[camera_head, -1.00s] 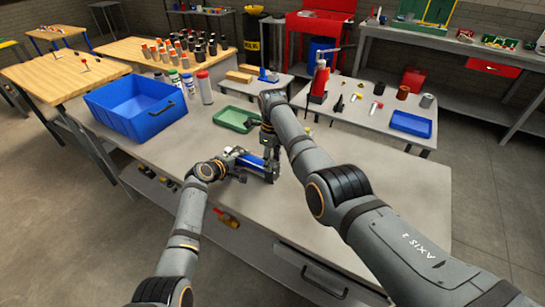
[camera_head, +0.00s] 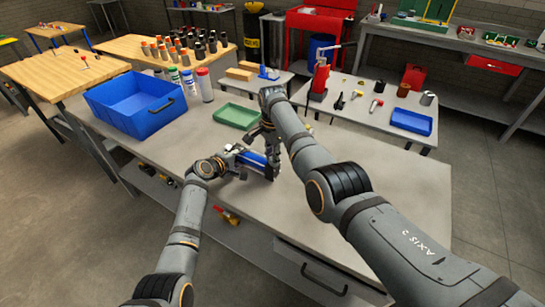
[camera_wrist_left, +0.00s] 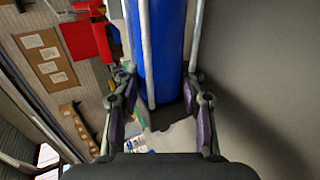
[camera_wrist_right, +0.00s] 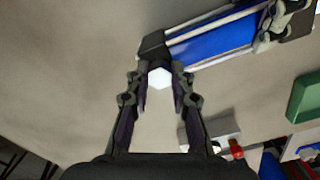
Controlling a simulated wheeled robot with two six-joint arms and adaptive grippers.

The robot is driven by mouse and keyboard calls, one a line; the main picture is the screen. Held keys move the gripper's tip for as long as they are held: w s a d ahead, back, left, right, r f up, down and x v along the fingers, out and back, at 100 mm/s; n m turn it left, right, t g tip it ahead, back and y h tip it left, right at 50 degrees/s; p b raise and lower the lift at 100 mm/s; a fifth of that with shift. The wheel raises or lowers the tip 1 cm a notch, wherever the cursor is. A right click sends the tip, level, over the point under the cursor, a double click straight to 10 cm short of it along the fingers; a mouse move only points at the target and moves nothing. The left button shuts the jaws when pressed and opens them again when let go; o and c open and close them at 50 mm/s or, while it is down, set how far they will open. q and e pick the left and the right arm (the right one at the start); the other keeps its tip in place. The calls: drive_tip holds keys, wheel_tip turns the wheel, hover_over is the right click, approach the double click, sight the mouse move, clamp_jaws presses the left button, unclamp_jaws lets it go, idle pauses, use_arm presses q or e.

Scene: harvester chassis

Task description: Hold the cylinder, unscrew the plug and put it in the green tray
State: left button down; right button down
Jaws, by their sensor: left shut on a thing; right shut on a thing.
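The blue cylinder (camera_head: 251,158) with pale tie rods and dark end blocks is held above the grey workbench. My left gripper (camera_head: 238,163) is shut on it; in the left wrist view the blue body (camera_wrist_left: 160,45) runs between the fingers (camera_wrist_left: 160,90). The white plug (camera_wrist_right: 160,78) sits at the cylinder's dark end block in the right wrist view. My right gripper (camera_wrist_right: 159,75) is shut on the plug, a finger on each side. In the head view the right hand hides the plug. The green tray (camera_head: 238,116) lies beyond the hands and looks empty.
A large blue bin (camera_head: 135,105) stands at the bench's left, with several bottles (camera_head: 205,84) beside it. My right arm crosses above the bench. Bare bench lies to the right. A farther table holds small parts and a blue tray (camera_head: 411,121).

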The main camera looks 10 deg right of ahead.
drive_tip(key=n, duration=0.6)
drive_tip(key=shift+r, duration=0.1)
drive_tip(key=n, duration=0.6)
drive_tip(key=shift+w, duration=0.1)
drive_tip(key=n, duration=0.6)
drive_tip(key=shift+n, duration=0.3)
drive_tip(key=n, duration=0.5)
drive_tip(key=shift+n, duration=0.4)
drive_tip(key=n, duration=1.6)
drive_tip(key=shift+n, duration=0.4)
drive_tip(key=shift+d, duration=0.1)
